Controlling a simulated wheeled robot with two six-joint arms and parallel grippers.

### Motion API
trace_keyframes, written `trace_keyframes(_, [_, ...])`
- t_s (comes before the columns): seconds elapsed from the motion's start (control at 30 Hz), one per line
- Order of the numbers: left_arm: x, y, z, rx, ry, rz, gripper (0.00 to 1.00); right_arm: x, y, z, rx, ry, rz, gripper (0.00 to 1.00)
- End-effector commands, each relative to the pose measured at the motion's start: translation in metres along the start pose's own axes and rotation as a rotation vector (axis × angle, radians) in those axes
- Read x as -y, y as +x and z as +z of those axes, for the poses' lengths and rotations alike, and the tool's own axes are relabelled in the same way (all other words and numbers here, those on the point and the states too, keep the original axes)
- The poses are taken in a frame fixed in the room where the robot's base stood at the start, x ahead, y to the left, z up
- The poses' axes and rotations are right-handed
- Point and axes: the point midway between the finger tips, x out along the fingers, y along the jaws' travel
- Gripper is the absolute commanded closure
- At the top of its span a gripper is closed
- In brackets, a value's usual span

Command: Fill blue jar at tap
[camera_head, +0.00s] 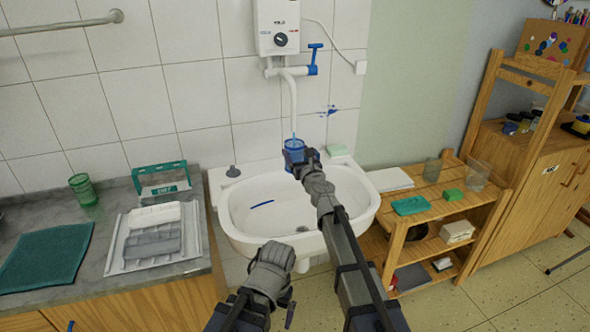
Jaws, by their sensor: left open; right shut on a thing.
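The tap (292,92) is a white spout hanging from the wall heater, with a blue handle (315,58) at its right. A thin blue stream runs from the spout's end down to the blue jar (294,145). The blue jar stands upright under the spout, above the back of the white sink (248,228). My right gripper (298,157) is shut on the blue jar from the front and hides its lower part. The water level inside is too small to tell. My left gripper (282,253) is open and empty, low in front of the sink's front rim.
A counter at left holds a green glass (83,189), a teal cloth (45,258) and a tray (192,234) with folded towels. A wooden shelf (470,208) at right holds sponges and clear glasses. A blue brush-like thing (262,204) lies in the sink.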

Motion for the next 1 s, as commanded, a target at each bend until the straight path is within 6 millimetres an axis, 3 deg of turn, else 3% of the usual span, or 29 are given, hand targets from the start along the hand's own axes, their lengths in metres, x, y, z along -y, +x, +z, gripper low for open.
trace_keyframes(0.5, [0.000,0.000,0.000,0.000,0.000,0.000,0.00,-0.014,-0.055,0.000,0.000,0.000,0.000,0.78])
trace_keyframes(1.0, [0.000,0.000,0.000,0.000,0.000,0.000,0.00,-0.015,-0.057,0.000,0.000,0.000,0.000,0.78])
